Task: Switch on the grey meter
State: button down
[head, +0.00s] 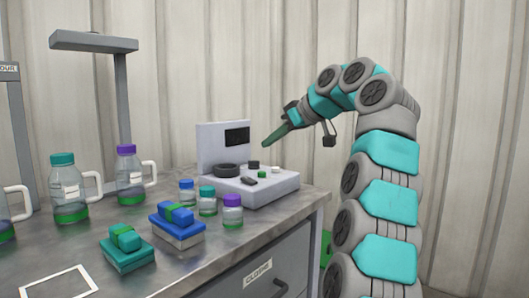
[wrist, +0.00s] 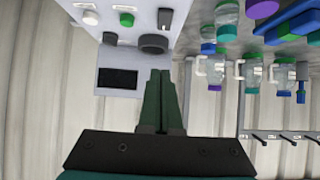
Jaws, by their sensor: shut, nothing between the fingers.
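The grey meter (head: 283,184) stands on the bench near its right end. It has a low base and an upright back panel (head: 208,148) with a dark, blank screen (head: 237,136). On the base are a big black dial (head: 227,170), a small black knob (head: 253,164), a green button (head: 262,174), a white button (head: 276,169) and a dark switch (head: 248,181). The wrist view shows the green button (wrist: 127,19), the switch (wrist: 165,18) and the screen (wrist: 118,78). My gripper (head: 267,143) is shut and empty, above the base and apart from it.
Small jars (head: 208,200) stand left of the meter. Blue (head: 178,225) and teal (head: 127,248) boxes and handled bottles (head: 130,178) are further left. A grey lamp-like stand (head: 122,100) rises behind. A drawer (head: 266,270) is below the bench top. Air above the meter is clear.

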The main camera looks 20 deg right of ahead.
jog(key=b, duration=0.2)
send_over(246, 177)
jog(key=s+d, duration=0.1)
jog(key=f, duration=0.6)
jog(key=shift+s, duration=0.2)
jog(key=shift+f+b, duration=0.5)
jog(key=shift+f, duration=0.15)
jog(key=shift+w+a+f, duration=0.1)
jog(key=shift+w+f, duration=0.05)
jog(key=shift+f, duration=0.6)
jog(key=shift+f, duration=0.15)
jog(key=shift+w+a+f+b, duration=0.15)
jog(key=shift+w+f+b, duration=0.1)
jog(key=shift+f+b, duration=0.2)
jog(key=shift+w+r, duration=0.1)
jog(key=shift+w, duration=0.05)
jog(key=shift+s, duration=0.2)
jog(key=shift+s+d+b, duration=0.35)
jog(key=shift+s+d, duration=0.1)
jog(key=shift+s, duration=0.1)
